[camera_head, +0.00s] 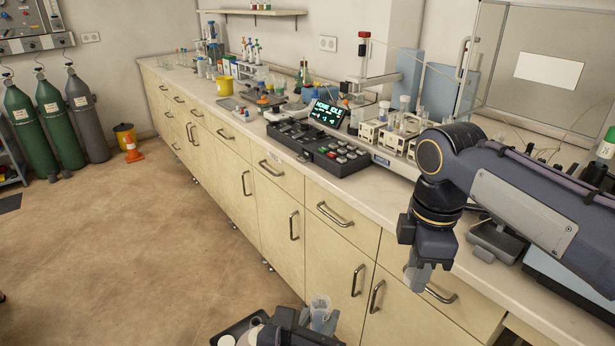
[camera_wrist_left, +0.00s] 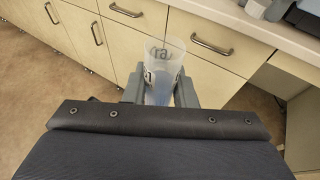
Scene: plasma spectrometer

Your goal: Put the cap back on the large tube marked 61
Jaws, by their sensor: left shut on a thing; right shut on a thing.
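My left gripper (camera_wrist_left: 160,92) is shut on the large tube (camera_wrist_left: 165,62), which is translucent, upright and open at the top. Dark print shows on its wall, partly hidden by a finger; I read a "1" there. In the head view the tube (camera_head: 320,309) stands in my left gripper (camera_head: 318,322) at the bottom, in front of the cabinets. My right gripper (camera_head: 418,277) hangs fingers down, above and to the right of the tube and apart from it. It is shut on a small pale piece, mostly hidden by the fingers, which seems to be the cap.
The bench (camera_head: 378,197) runs along the wall behind the grippers, with drawer handles (camera_head: 440,294) facing me. A black control panel (camera_head: 318,148) and tube racks (camera_head: 395,135) stand on it. A dark tray (camera_head: 238,329) is at lower left.

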